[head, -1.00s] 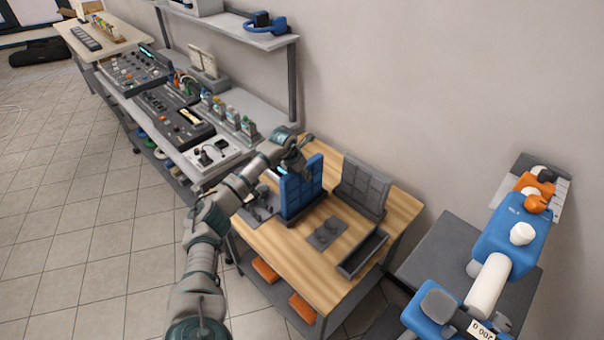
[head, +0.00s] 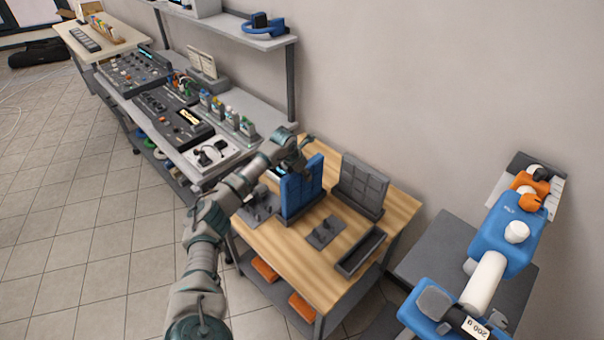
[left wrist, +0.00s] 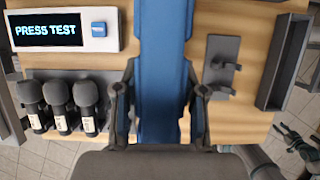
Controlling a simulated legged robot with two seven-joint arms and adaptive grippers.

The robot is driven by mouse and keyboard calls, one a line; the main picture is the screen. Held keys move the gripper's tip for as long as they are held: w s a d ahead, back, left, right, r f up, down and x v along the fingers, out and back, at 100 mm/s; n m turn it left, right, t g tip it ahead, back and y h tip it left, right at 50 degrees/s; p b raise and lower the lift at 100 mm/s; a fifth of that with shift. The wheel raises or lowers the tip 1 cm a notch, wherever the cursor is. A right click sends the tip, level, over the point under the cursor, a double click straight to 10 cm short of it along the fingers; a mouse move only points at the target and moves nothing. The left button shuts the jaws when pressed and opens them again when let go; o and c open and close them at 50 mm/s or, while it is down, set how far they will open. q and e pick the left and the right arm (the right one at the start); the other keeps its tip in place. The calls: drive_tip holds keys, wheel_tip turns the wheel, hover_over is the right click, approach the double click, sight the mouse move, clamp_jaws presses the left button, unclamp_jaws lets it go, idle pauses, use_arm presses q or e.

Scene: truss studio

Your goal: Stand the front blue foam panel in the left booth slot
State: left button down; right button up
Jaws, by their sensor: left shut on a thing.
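In the left wrist view, the blue panel (left wrist: 160,75) runs between the two fingers of my left gripper (left wrist: 160,112). A dark strip shows at the panel's lower edge; I cannot tell whether it is fully in a slot. What looks like my right gripper (left wrist: 298,145) shows small at the lower right of the wrist view; its opening is unclear.
A grey foam panel (head: 362,186) stands upright to the right. A small grey plate with a bracket (head: 326,232) and a long dark tray (head: 361,251) lie in front. Several dark microphones (left wrist: 60,105) and a "PRESS TEST" box (left wrist: 62,30) are close left of the blue panel.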

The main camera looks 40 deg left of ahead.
use_arm(q)
drive_tip(key=shift+d, duration=0.1)
drive_tip(key=shift+f, duration=0.35)
drive_tip(key=c, duration=0.9)
unclamp_jaws()
drive_tip(key=shift+c, duration=0.2)
